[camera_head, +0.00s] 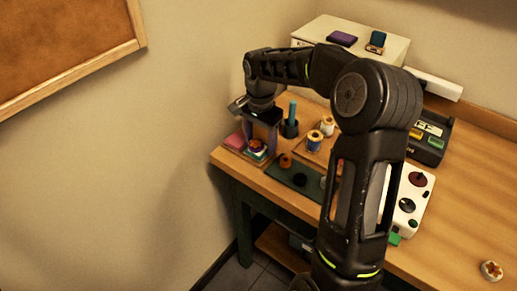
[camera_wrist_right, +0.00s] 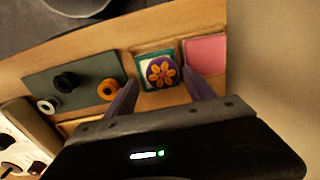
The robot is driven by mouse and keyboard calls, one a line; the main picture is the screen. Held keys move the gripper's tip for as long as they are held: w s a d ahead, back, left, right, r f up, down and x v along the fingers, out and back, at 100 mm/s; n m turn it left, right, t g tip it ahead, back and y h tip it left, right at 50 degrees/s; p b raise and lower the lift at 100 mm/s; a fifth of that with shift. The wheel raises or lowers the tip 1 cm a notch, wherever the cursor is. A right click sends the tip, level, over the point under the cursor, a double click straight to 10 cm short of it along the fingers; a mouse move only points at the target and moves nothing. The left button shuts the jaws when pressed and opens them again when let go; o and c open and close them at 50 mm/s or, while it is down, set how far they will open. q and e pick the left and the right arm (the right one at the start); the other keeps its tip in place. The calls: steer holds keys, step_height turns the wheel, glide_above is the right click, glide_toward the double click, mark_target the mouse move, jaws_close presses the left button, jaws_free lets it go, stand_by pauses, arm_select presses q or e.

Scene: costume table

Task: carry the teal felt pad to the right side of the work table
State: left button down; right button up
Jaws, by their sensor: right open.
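The teal felt pad (camera_wrist_right: 140,66) lies near the table's far left corner. A pale square and a round purple piece with an orange flower (camera_wrist_right: 161,71) sit on top of it, hiding most of its middle. My right gripper (camera_head: 262,138) points down over this stack. In the right wrist view the open fingers (camera_wrist_right: 160,83) are on either side of the flower piece, with nothing held. I cannot tell whether the fingertips touch the pad. My left gripper is not in view.
A pink pad (camera_wrist_right: 206,54) lies close beside the teal pad. A dark green mat (camera_head: 291,178) with spools lies on the other side. A white control box (camera_head: 412,197) and a dark tray (camera_head: 429,148) stand farther right. The table's right part (camera_head: 470,205) is mostly clear.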

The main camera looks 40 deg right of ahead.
steer(key=shift+s+f, duration=0.45)
steer(key=shift+f, duration=0.3)
steer(key=c, duration=1.3)
steer(key=r, duration=1)
steer(key=shift+w+r+b, duration=0.25)
steer(key=shift+w+b, duration=0.15)
